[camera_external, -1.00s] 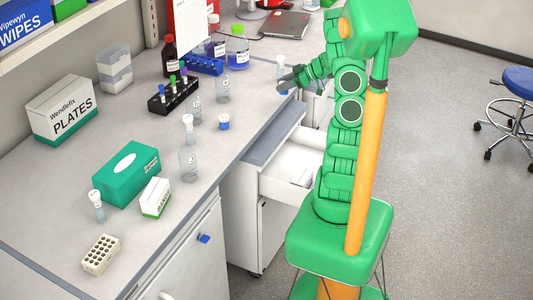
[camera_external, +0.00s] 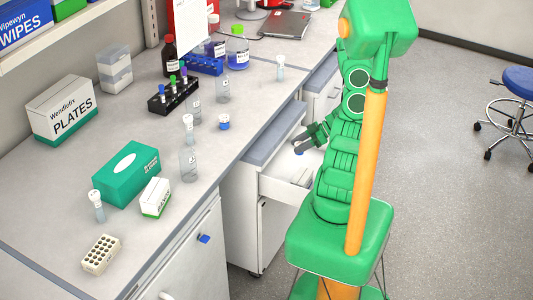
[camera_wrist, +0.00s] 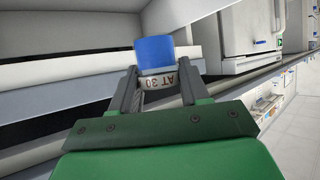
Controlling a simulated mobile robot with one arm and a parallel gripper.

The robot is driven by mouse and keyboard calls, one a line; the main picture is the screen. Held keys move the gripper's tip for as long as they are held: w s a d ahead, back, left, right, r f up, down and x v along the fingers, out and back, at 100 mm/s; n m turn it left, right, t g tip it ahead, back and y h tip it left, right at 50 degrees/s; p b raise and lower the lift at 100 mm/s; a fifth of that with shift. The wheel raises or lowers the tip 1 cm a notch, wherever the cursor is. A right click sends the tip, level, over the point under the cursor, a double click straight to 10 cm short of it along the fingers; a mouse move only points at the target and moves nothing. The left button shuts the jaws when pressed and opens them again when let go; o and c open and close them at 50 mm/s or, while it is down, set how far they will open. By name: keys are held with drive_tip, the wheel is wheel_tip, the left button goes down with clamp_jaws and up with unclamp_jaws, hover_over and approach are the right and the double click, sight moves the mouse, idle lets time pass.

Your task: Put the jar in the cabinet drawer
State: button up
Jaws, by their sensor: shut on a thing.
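My gripper (camera_external: 303,145) is shut on a small jar with a blue lid and a white label, seen in the wrist view (camera_wrist: 155,58) between the two fingers. In the external view only a bit of its blue (camera_external: 299,151) shows by the fingertips. The white cabinet drawer (camera_external: 272,187) stands pulled open below the bench. My gripper is over the drawer's opening, near its far side. I cannot tell whether the jar touches the drawer floor. Part of the drawer is hidden by my arm.
A clear bottle (camera_external: 280,68) stands near the bench edge.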

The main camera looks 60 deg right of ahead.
sight(292, 167)
drive_tip(key=f, duration=0.1)
drive_tip(key=a+f, duration=0.1)
drive_tip(key=f, duration=0.1)
drive_tip(key=shift+s+a, duration=0.3)
drive_tip(key=shift+a, duration=0.1)
drive_tip(key=shift+w+d+f+m+t+h, duration=0.25)
drive_tip(key=shift+w+f+m+t+h, duration=0.35)
drive_tip(key=shift+w+f+m+h, duration=0.3)
drive_tip(key=w+d+f+m+t+h, duration=0.1)
drive_tip(key=w+d+m+h, duration=0.3)
drive_tip(key=d, duration=0.4)
drive_tip(key=shift+w+f, duration=0.3)
drive_tip(key=shift+d+f, duration=0.15)
drive_tip(key=shift+f, duration=3.8)
drive_tip(key=shift+f, duration=0.1)
drive_tip(key=o, duration=1)
drive_tip(key=shift+o, duration=0.2)
